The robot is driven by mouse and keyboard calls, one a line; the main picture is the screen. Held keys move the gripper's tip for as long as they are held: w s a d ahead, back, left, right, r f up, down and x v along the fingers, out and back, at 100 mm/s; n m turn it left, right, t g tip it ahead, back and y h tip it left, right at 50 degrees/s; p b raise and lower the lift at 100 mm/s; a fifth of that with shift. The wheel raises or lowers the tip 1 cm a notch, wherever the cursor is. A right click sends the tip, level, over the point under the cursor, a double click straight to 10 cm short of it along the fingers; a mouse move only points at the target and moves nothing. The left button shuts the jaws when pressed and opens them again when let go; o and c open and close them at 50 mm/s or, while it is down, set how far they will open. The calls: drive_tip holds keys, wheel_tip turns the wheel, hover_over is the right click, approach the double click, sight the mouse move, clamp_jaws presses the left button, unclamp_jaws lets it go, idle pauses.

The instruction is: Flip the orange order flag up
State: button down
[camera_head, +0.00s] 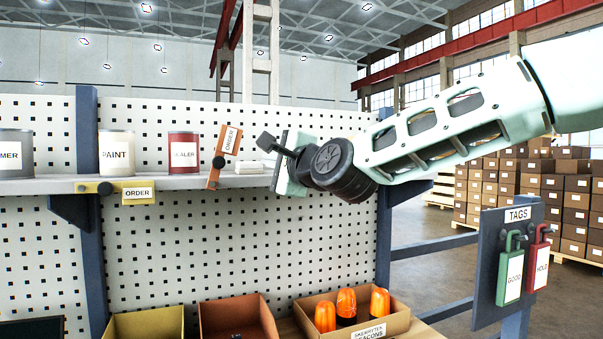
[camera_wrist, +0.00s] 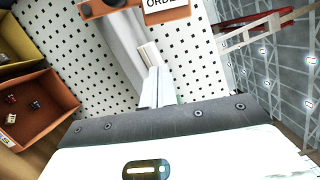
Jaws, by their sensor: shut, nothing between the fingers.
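The orange order flag (camera_head: 225,155) is on the front edge of the shelf. Its arm points up from the pivot and leans a little to the right, with its ORDER label near the top. Part of the flag shows at the top edge of the wrist view (camera_wrist: 112,5). My gripper (camera_head: 266,142) is shut and empty, just right of the flag's upper end, with a small gap visible in the head view. Its closed fingers also show in the wrist view (camera_wrist: 158,86). I cannot tell the exact depth between fingers and flag.
A yellow flag (camera_head: 104,187) lies level on the shelf edge (camera_head: 170,182) to the left. A paint can (camera_head: 117,142) and a red sealer can (camera_head: 183,140) stand on the shelf. Bins (camera_head: 145,324) sit below. A tag board (camera_head: 487,270) is at the right.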

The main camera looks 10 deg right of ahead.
drive_tip(key=b+v, duration=0.1)
drive_tip(key=v, duration=0.7)
drive_tip(key=shift+d, duration=0.2)
drive_tip(key=shift+f, duration=0.1)
